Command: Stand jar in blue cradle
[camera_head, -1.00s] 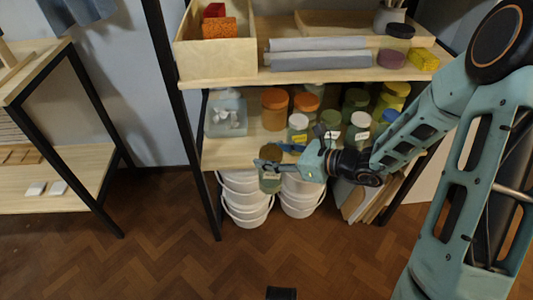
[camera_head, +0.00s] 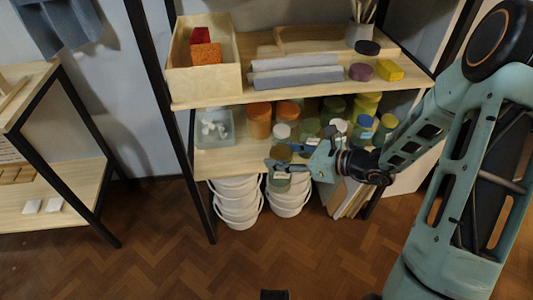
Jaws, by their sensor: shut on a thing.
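My gripper (camera_head: 284,166) is shut on a small greenish jar (camera_head: 279,184) with a dark olive-brown lid and a pale label. The jar hangs roughly upright at the shelf's front edge, with white buckets behind and below it. A small blue piece (camera_head: 312,141) shows on the shelf just behind my gripper. It may be the blue cradle, but my gripper and arm hide much of it and its shape is unclear.
Jars with orange, green, yellow and pale lids stand on the middle shelf (camera_head: 217,163), near a clear bin (camera_head: 214,131). The upper shelf board (camera_head: 215,98) overhangs them. White buckets (camera_head: 236,205) stand below. Bare shelf lies left of the jar.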

